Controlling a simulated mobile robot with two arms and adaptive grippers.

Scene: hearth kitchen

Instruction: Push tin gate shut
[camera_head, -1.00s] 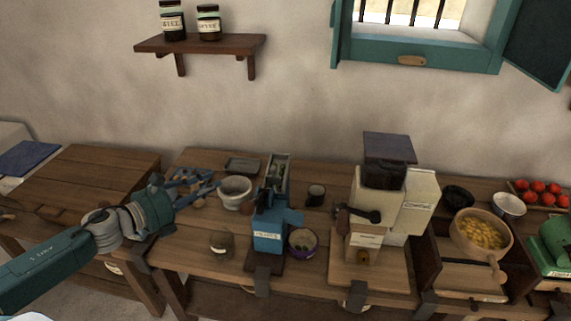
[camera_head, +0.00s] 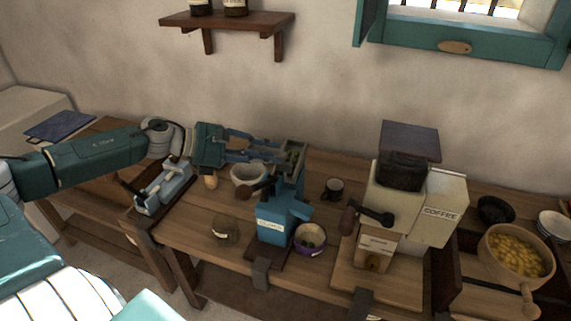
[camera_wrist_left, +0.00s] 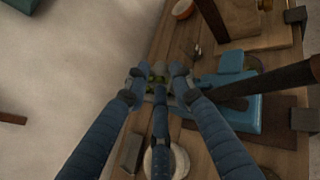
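I cannot make out for sure which part is the tin gate. A blue machine (camera_head: 272,222) with a white label stands on the bench, with a narrow grey open-topped hopper (camera_head: 293,150) holding green pieces. My left gripper (camera_head: 281,150) reaches in from the left at the hopper's top; its fingers are spread. In the left wrist view the fingertips (camera_wrist_left: 160,80) are on either side of the hopper and the green pieces, with a third finger between. Whether they touch it I cannot tell. My right gripper is not in view.
A white mortar (camera_head: 249,174) stands below my left gripper. A glass jar (camera_head: 225,230) and purple bowl (camera_head: 310,238) flank the blue machine. A blue-grey device (camera_head: 165,188) sits at the bench's left corner. A cream coffee grinder (camera_head: 402,200) stands right.

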